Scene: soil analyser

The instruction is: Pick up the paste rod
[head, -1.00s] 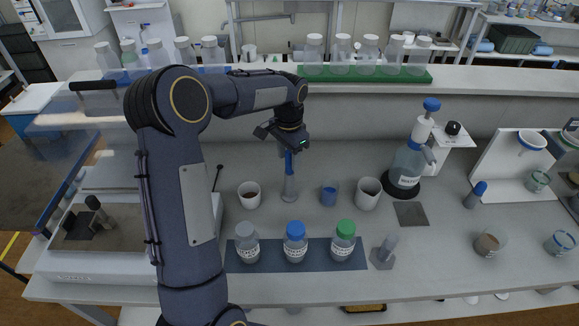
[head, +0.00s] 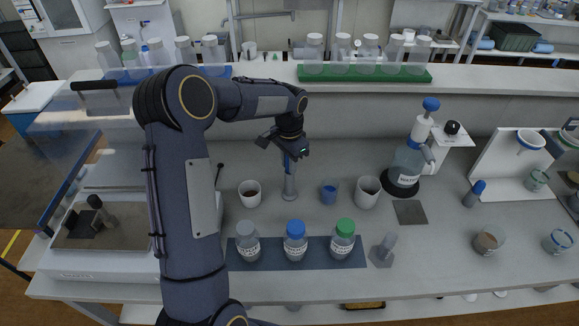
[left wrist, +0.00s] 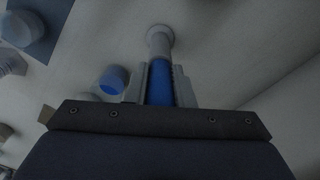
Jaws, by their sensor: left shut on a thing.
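The paste rod (head: 289,188) stands upright on the bench, with a blue upper part and a grey lower part that widens at a round foot. My left gripper (head: 289,157) points down over it and is shut on the blue part. In the left wrist view the blue part of the paste rod (left wrist: 160,85) sits between the two fingers (left wrist: 160,92), with the pale foot beyond. The fingers hide part of the blue shaft. I cannot tell whether the foot touches the bench. My right gripper is out of view.
A white cup (head: 249,194) stands left of the rod; a small blue-filled beaker (head: 329,192) and another white cup (head: 367,192) stand right. Several lidded jars stand on a dark mat (head: 270,258) in front. A dispenser bottle (head: 408,165) stands further right.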

